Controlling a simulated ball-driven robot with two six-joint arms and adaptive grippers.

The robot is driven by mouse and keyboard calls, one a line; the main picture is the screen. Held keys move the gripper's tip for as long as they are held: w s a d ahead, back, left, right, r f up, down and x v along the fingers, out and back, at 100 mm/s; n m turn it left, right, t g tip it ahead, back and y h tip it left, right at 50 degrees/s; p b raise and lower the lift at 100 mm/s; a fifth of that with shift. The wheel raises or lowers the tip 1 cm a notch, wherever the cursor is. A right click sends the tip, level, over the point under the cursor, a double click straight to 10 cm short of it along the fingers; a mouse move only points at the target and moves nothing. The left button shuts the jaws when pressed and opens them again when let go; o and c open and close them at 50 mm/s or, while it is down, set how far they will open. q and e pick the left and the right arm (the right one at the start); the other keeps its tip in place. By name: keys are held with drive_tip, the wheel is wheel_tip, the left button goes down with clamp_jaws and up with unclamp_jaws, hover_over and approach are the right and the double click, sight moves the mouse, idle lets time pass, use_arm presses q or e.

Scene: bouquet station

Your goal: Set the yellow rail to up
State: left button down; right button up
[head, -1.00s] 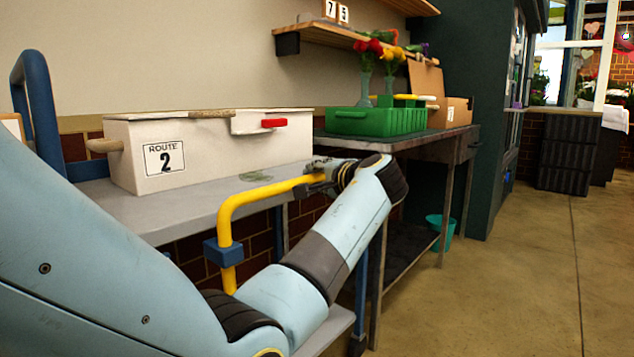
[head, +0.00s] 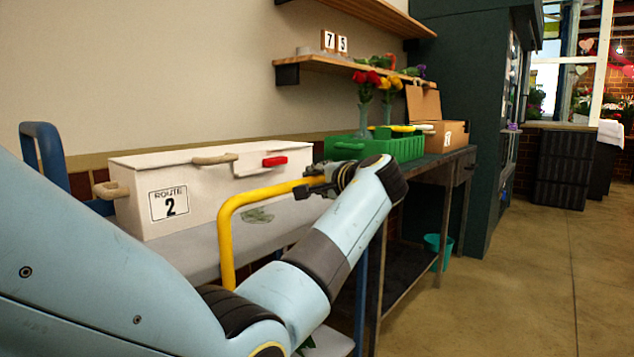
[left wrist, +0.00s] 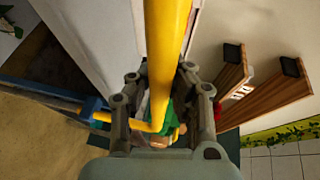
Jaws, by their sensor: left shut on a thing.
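The yellow rail (head: 228,232) is a bent bar in front of the white box in the head view. Its upright part rises, then bends right into a near-level top bar. My left gripper (head: 318,187) is shut on the right end of that top bar. In the left wrist view the rail (left wrist: 167,45) runs between the fingers of the left gripper (left wrist: 162,90). A blue clamp (left wrist: 95,107) shows left of the fingers there. In the head view my left arm hides the rail's lower part. My right gripper is out of view.
A white box (head: 225,190) marked Route 2 sits on a grey surface (head: 200,252) behind the rail. A green crate (head: 405,148), a cardboard box (head: 440,134) and flowers stand on a bench beyond. A wooden shelf (head: 335,63) hangs above. Floor at right is open.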

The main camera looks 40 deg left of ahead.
use_arm(q)
drive_tip(key=shift+r, duration=0.25)
drive_tip(key=c, duration=1.4)
unclamp_jaws()
drive_tip(key=shift+r, duration=0.1)
drive_tip(key=shift+o, duration=1.2)
drive_tip(key=shift+d, duration=0.1)
drive_tip(key=v, duration=0.7)
drive_tip(key=shift+d, duration=0.2)
drive_tip(key=shift+s, duration=0.15)
